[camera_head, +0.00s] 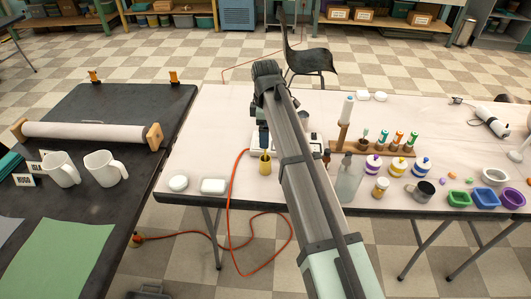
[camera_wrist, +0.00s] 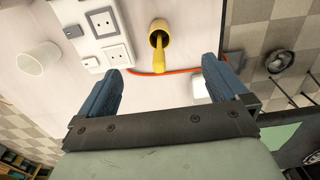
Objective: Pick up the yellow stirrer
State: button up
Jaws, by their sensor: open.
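The yellow stirrer (camera_wrist: 160,54) stands in a small yellow cup (camera_wrist: 158,27) in the wrist view, its end sticking out over the rim towards my gripper. The yellow cup also shows in the head view (camera_head: 265,167), near the front edge of the light table, with the stirrer's tip above it hard to make out. My gripper (camera_wrist: 161,72) is open and empty. Its two blue fingers are spread to either side of the stirrer's line, apart from it. In the head view my arm hides part of the table just right of the cup.
A white box with sockets (camera_wrist: 104,27) is beside the cup in the wrist view. An orange cable (camera_head: 232,205) runs near the cup and off the table edge. White soaps (camera_head: 213,186) lie to the left. A clear bottle (camera_head: 349,181) and striped jars (camera_head: 397,167) stand to the right.

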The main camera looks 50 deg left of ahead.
notch_tip(320, 180, up, 10)
dwell(0.5)
jog(key=shift+f, duration=0.1)
